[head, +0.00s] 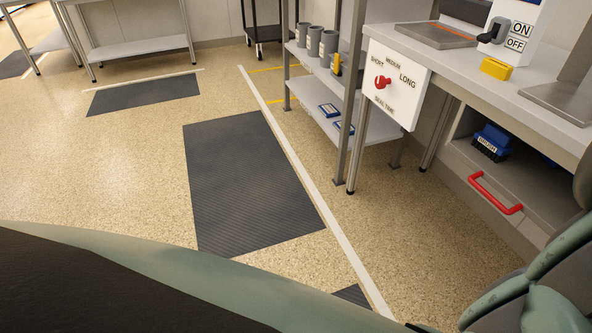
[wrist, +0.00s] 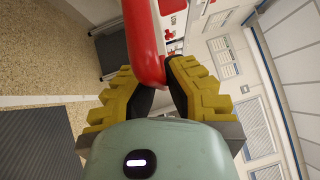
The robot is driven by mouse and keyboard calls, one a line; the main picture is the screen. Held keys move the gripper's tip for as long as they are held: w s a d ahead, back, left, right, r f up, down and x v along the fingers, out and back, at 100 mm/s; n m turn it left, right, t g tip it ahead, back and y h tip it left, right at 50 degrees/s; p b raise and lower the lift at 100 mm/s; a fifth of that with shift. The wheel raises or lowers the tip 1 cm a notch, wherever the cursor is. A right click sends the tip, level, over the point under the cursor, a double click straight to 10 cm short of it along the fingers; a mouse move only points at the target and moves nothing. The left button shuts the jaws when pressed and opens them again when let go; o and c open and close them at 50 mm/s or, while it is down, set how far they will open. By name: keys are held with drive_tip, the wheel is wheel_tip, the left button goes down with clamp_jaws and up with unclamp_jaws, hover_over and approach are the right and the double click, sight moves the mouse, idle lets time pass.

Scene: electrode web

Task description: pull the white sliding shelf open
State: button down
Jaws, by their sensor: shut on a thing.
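In the wrist view my gripper (wrist: 150,88) has its yellow ribbed fingers on either side of a thick red bar (wrist: 143,38) and is shut on it. The bar looks like a red handle; what it is fixed to is not clear there. In the head view a pale grey-white shelf (head: 462,167) sits low under the workbench at the right, with a red handle (head: 495,194) on its front. No gripper shows on that handle, and my gripper is out of the head view. I cannot tell whether the two red bars are the same.
A blue brush box (head: 491,142) stands on the low shelf. The workbench (head: 470,65) carries a switch box, a yellow block and metal plates. A dial panel (head: 394,85) hangs at its end. A rack (head: 317,75) stands behind. Floor with a dark mat (head: 245,180) is open at left.

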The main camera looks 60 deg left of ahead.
drive_tip(key=shift+s+r, duration=0.1)
drive_tip(key=shift+s, duration=0.45)
drive_tip(key=c, duration=1)
unclamp_jaws()
